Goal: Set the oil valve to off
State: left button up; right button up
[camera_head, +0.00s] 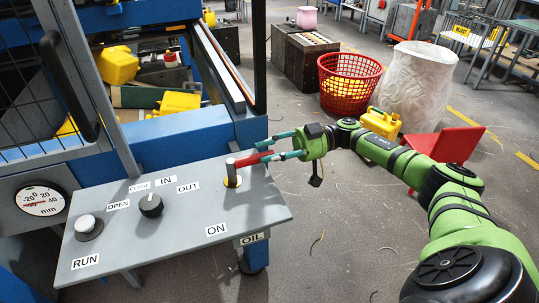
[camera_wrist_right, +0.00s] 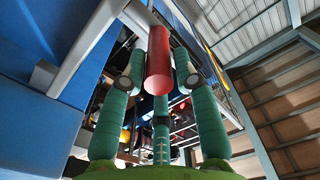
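The oil valve stands on the right end of the grey control panel (camera_head: 170,225), with a short grey post (camera_head: 232,178) and a red handle (camera_head: 249,159) that points right from it. An "ON" label (camera_head: 216,229) sits in front of the post, and an "OIL" label (camera_head: 252,238) is on the panel's front edge. My right gripper (camera_head: 264,151) has its teal fingers on either side of the handle's outer end. In the right wrist view the red handle (camera_wrist_right: 158,62) lies between the fingertips, with narrow gaps beside it. My left gripper is not in view.
The panel also carries a black knob (camera_head: 151,205) and a "RUN" button (camera_head: 88,226). A blue machine frame (camera_head: 190,130) rises behind it. A red basket (camera_head: 350,85), a white container (camera_head: 417,85) and a yellow jerry can (camera_head: 381,123) stand on the floor beyond my right arm.

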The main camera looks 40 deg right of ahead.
jog(key=shift+a, duration=0.1)
jog(key=shift+d+f, duration=0.1)
jog(key=shift+d, duration=0.15)
jog(key=v, duration=1.1)
jog(key=shift+d, duration=0.25)
